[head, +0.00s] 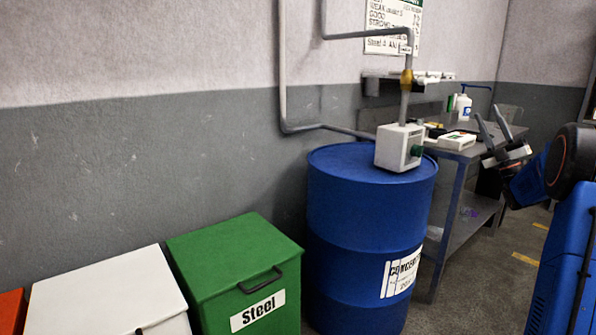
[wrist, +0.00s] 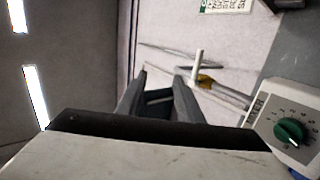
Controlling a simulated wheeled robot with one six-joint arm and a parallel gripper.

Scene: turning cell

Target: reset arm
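My gripper (head: 491,126) is raised at the right of the head view, in front of the workbench and right of the blue drum. Its two grey fingers point up and stand apart, with nothing seen between them. The fingers also show in the wrist view (wrist: 160,77), spread and empty against the wall. The blue arm link behind the gripper is mine. The gripper touches nothing that I can see.
A blue drum (head: 360,215) carries a white box with a green knob (head: 399,147), also in the wrist view (wrist: 289,131). A workbench (head: 478,150) stands behind. A green Steel bin (head: 232,262) and a white bin (head: 105,292) are left. Grey pipes (head: 283,75) run along the wall.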

